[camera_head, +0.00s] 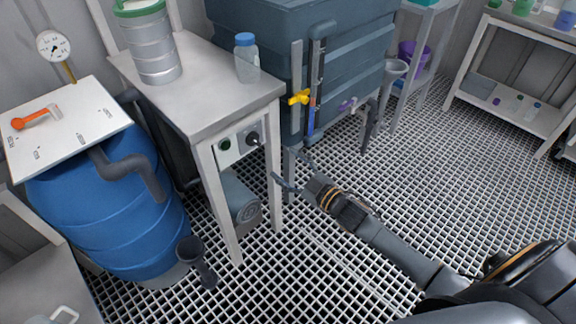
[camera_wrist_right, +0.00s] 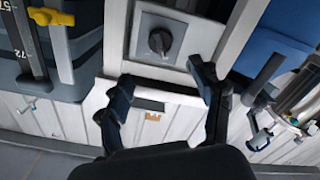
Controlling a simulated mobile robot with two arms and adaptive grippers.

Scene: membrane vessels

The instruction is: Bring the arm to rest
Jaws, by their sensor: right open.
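My right gripper (camera_head: 288,171) is at the end of my right arm, which reaches in from the lower right over the grated floor. It is open, with nothing between its fingers. In the head view it is just right of the bench's front leg, below the control panel (camera_head: 238,142) with its black knob (camera_head: 253,138). In the right wrist view the two fingers (camera_wrist_right: 163,82) are spread apart, and the knob (camera_wrist_right: 160,41) shows beyond them, apart from the tips. My left gripper is not in view.
A grey-blue tank (camera_head: 345,60) with a yellow valve handle (camera_head: 299,98) stands close beyond the gripper. A bench (camera_head: 205,85) carries a metal vessel (camera_head: 150,45) and a bottle (camera_head: 246,58). A blue barrel (camera_head: 110,205) stands left. Grated floor (camera_head: 440,170) is open at right.

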